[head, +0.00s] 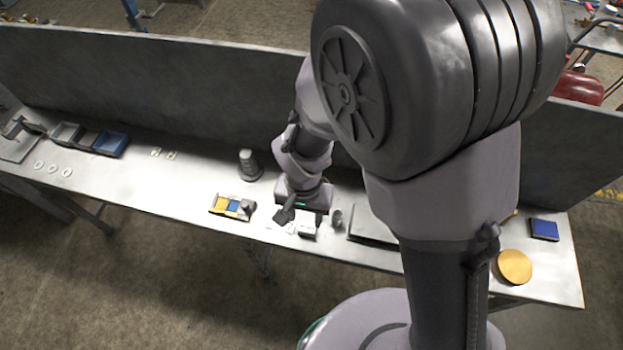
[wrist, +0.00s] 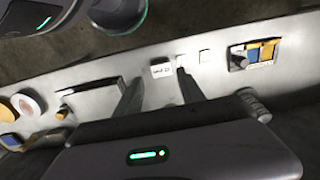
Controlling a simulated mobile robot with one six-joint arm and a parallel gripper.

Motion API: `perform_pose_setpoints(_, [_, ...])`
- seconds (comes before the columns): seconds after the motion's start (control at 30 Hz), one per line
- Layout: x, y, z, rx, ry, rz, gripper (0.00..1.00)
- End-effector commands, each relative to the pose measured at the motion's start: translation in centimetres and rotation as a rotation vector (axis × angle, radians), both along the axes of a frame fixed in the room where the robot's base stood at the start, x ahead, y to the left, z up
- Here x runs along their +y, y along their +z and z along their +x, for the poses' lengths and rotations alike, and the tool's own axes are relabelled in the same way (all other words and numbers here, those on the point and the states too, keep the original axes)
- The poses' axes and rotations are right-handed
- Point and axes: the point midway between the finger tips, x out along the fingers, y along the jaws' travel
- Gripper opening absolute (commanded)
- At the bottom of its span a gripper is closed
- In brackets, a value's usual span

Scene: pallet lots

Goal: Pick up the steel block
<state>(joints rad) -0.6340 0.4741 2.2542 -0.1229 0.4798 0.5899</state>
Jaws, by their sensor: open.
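A small pale grey block with dark marks on top, which looks like the steel block (wrist: 162,69), lies on the bench near its front edge. In the head view the block (head: 308,231) shows just below my gripper (head: 301,216). In the wrist view my gripper (wrist: 158,78) has its two dark fingers spread apart, with the block showing in the gap between the tips. Nothing is held. I cannot tell how far the tips are above the bench.
A tray with yellow and blue parts (head: 222,206) lies to the left. A dark stepped cylinder (head: 249,165) stands behind. A small grey cylinder (head: 337,218) and a flat plate (head: 376,233) are close on the right. A tall panel (head: 180,85) backs the bench.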

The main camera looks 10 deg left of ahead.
Motion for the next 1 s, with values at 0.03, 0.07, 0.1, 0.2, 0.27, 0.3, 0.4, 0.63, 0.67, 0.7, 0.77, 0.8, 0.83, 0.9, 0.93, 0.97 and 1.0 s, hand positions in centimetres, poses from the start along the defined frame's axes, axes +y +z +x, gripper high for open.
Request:
perform_pose_setpoints(0.03, [-0.1, -2.1, -0.1, 0.003, -0.001, -0.002, 0.46])
perform_pose_setpoints(0.07, [-0.1, -3.0, 0.0, 0.003, -0.002, -0.002, 0.46])
perform_pose_setpoints(0.1, [-0.1, -3.9, 0.0, 0.003, -0.002, -0.002, 0.46])
perform_pose_setpoints(0.2, [0.0, -5.5, 0.1, 0.001, -0.001, -0.001, 0.46])
perform_pose_setpoints(0.27, [0.0, -6.0, 0.1, 0.000, -0.001, 0.000, 0.46])
perform_pose_setpoints(0.3, [-0.1, -6.4, 0.2, 0.000, -0.002, 0.000, 0.46])
perform_pose_setpoints(0.4, [-0.2, -8.3, 1.1, 0.000, -0.004, 0.001, 0.46])
perform_pose_setpoints(0.63, [-0.3, -11.3, 1.6, 0.000, -0.002, 0.001, 0.46])
perform_pose_setpoints(0.67, [-0.3, -11.3, 1.6, 0.000, -0.002, 0.001, 0.46])
perform_pose_setpoints(0.7, [-0.3, -11.3, 1.6, 0.000, -0.002, 0.001, 0.46])
perform_pose_setpoints(0.77, [-0.3, -11.2, 1.6, -0.001, -0.002, 0.001, 0.46])
perform_pose_setpoints(0.8, [-0.3, -11.2, 1.6, -0.001, -0.002, 0.001, 0.46])
perform_pose_setpoints(0.83, [-0.3, -11.2, 1.6, -0.001, -0.002, 0.001, 0.44])
perform_pose_setpoints(0.9, [-0.3, -11.1, 1.6, -0.001, -0.002, 0.001, 0.31])
perform_pose_setpoints(0.93, [-0.3, -11.1, 1.6, -0.001, -0.002, 0.001, 0.25])
perform_pose_setpoints(0.97, [-0.3, -11.1, 1.6, -0.001, -0.002, 0.001, 0.19])
perform_pose_setpoints(1.0, [-0.3, -11.1, 1.6, -0.001, -0.002, 0.001, 0.11])
